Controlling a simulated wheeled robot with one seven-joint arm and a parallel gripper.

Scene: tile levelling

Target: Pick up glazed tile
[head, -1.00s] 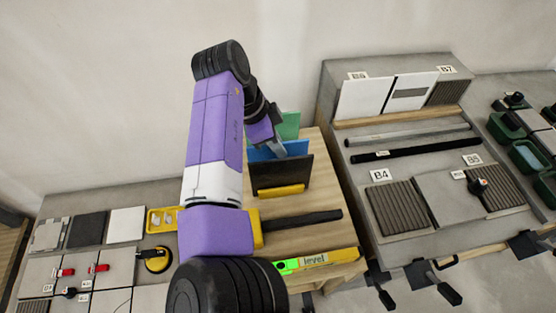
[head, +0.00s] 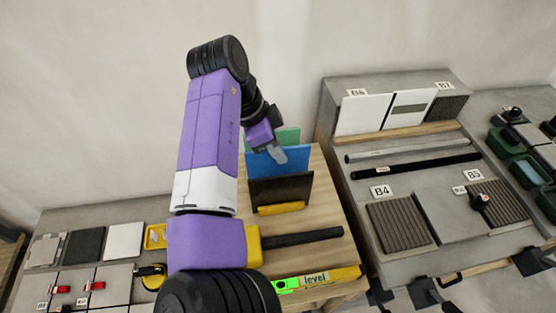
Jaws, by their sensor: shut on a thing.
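My gripper (head: 277,154) is shut on the top edge of a glossy blue tile (head: 292,164). The blue tile stands upright between a green tile (head: 288,136) behind it and a dark brown tile (head: 283,190) in front. Its lower part is hidden behind the brown tile, so I cannot tell whether its bottom edge is clear of the rack. Which tile the task calls glazed is not labelled.
A yellow rack end (head: 282,208) shows below the brown tile on the wooden bench (head: 325,215). A black-handled tool (head: 300,237) and a yellow level (head: 315,279) lie nearer. A grey stand (head: 340,158) with tiles and bars rises at right.

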